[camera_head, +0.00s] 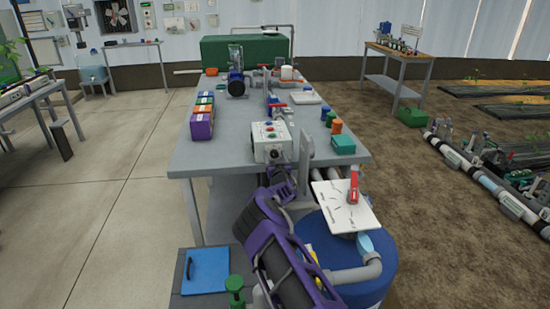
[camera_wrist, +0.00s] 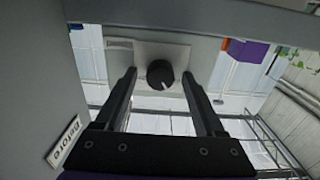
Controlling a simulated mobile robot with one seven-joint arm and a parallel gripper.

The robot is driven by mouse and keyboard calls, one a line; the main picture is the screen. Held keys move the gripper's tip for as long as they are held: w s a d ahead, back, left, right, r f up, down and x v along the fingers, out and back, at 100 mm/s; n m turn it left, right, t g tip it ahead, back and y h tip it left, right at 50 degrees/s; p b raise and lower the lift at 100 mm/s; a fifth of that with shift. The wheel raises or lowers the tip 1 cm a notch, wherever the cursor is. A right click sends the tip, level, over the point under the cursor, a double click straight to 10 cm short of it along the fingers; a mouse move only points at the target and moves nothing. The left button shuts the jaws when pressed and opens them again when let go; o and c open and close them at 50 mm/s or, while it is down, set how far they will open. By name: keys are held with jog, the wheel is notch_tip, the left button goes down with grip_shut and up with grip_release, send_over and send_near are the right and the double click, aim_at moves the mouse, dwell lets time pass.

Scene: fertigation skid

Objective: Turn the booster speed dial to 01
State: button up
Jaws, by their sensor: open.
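The booster speed dial (camera_wrist: 160,74) is a round black knob with a white pointer mark, on a pale plate (camera_wrist: 180,52) in the wrist view. The mark points toward the lower part of the picture; I cannot read any numbers. My gripper (camera_wrist: 159,78) is open, with one black finger on each side of the knob. I cannot tell whether the fingers touch it. In the head view, my purple arm reaches to a light control box (camera_head: 270,153) with coloured buttons on top.
The box stands on the front of a grey bench (camera_head: 215,155). Coloured boxes (camera_head: 202,118) are at its left, a teal box (camera_head: 343,145) at its right. A white board (camera_head: 343,212) with a red-handled tool lies over a blue barrel (camera_head: 325,245) near my arm.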

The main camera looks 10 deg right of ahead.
grip_shut()
dwell(0.3)
